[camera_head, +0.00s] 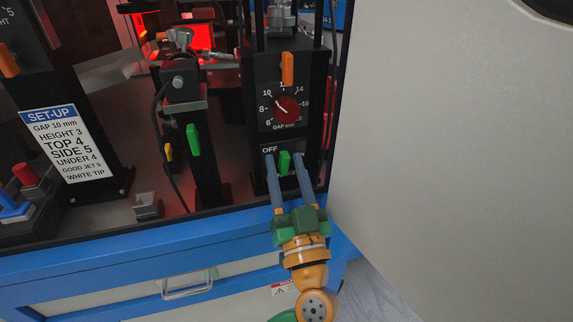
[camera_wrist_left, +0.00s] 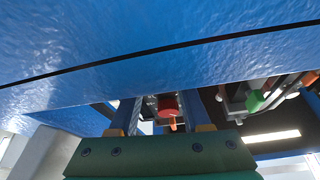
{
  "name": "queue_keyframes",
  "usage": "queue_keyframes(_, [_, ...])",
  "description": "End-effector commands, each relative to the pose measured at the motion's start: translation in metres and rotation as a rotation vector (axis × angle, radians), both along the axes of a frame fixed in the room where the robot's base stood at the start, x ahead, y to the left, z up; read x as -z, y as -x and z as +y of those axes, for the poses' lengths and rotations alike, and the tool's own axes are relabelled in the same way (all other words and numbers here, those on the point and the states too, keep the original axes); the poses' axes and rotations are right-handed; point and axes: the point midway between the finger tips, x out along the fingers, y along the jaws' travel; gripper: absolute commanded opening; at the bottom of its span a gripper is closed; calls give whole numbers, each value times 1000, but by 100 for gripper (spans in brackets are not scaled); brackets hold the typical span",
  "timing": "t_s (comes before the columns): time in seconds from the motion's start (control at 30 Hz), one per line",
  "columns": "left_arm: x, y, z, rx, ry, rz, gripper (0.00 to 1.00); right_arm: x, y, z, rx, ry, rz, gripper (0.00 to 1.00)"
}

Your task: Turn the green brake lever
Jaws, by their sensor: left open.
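The green brake lever (camera_head: 284,162) stands upright on a black panel marked OFF at its left; the rest of the lettering is partly hidden. My left gripper (camera_head: 283,158) reaches up from below with its two blue fingers open. One finger is on each side of the lever in the head view, with a gap visible; I cannot tell whether either touches it. In the left wrist view, the open fingers (camera_wrist_left: 163,115) frame a red knob, and I cannot make out the brake lever there. My right gripper is not in view.
A red gap dial (camera_head: 287,110) and orange lever (camera_head: 287,69) sit above. Another green lever (camera_head: 193,139) is on the post to the left. The blue cabinet edge (camera_head: 180,235) runs below, and a large pale panel (camera_head: 450,170) closes off the right.

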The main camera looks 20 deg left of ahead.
Motion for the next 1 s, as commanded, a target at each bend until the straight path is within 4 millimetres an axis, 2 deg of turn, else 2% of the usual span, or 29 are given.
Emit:
queue_keyframes(0.03, [0,0,0,0,0,0,39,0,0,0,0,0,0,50])
queue_keyframes(0.17, [0,0,0,0,0,0,4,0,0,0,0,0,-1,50])
queue_keyframes(0.2, [0,0,0,0,1,1,0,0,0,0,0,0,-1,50])
queue_keyframes(0.67, [0,0,0,0,-51,37,0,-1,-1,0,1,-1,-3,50])
queue_keyframes(1.0, [-1,-1,-3,1,-274,188,0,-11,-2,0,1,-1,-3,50])
